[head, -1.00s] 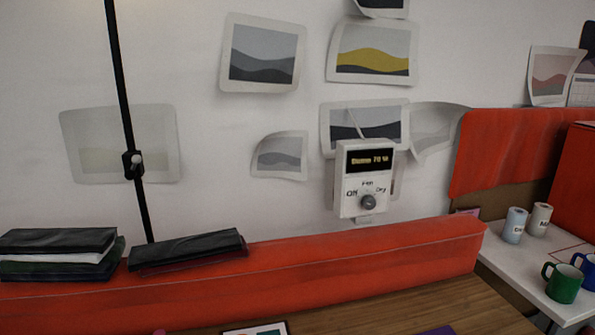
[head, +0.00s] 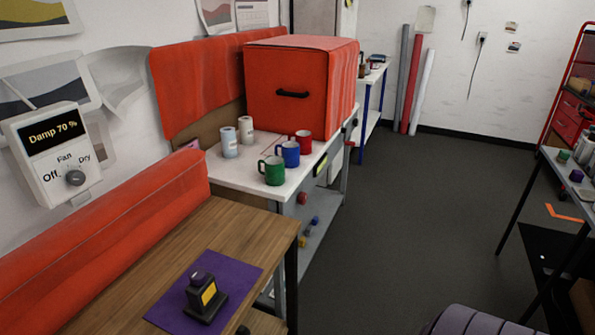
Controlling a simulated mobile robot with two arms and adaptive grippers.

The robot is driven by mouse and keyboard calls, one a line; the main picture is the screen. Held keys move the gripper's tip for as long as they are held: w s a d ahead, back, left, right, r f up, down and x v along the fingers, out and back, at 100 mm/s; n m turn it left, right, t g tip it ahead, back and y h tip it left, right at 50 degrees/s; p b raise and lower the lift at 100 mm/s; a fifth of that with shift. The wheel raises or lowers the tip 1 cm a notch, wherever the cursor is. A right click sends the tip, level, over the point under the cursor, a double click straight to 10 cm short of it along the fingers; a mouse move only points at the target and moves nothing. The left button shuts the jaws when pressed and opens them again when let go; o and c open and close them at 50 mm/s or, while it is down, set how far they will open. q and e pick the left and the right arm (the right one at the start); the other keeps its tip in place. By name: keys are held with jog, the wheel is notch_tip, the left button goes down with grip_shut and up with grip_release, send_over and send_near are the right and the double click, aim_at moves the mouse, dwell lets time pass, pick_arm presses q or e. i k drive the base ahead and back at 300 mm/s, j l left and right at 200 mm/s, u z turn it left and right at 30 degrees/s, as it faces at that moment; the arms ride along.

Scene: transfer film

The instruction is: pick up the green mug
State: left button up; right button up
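The green mug (head: 273,171) stands upright on a white-topped table (head: 233,178), near its front edge. Its handle points left. A blue mug (head: 289,154) stands just behind it to the right, and a red mug (head: 302,143) is farther back. Neither of my grippers is in view.
Two pale cylinders (head: 229,142) stand at the table's back left, near a large red box (head: 298,88). A wooden table (head: 190,245) with a purple mat (head: 238,270) and a dark stamp-like object (head: 204,297) is in front.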

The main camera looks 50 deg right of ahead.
aim_at(271, 170)
jog(key=z, duration=1.3)
jog(key=i+l, duration=0.15)
